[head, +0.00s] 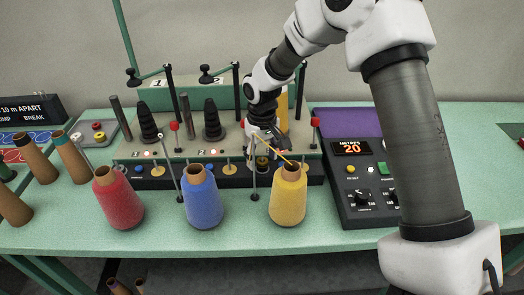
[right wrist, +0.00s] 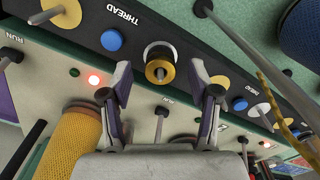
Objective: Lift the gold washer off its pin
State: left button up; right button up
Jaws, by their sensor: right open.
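The gold washer (right wrist: 160,72) sits around a dark pin on the black front rail, with a pale disc behind it, in the right wrist view. My right gripper (right wrist: 160,80) is open and empty, with one finger on each side of the washer and apart from it. In the head view my right gripper (head: 266,148) is at the rail behind the yellow cone, and it largely hides the washer there. My left gripper is not in view.
Red (head: 118,198), blue (head: 203,200) and yellow (head: 289,198) thread cones stand in front of the rail (head: 225,182). A control box (head: 357,190) stands to the right. A yellow thread (right wrist: 275,100) crosses near the gripper.

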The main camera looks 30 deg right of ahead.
grip_shut()
jog(key=shift+r+p, duration=3.65)
jog(key=shift+r, duration=0.1)
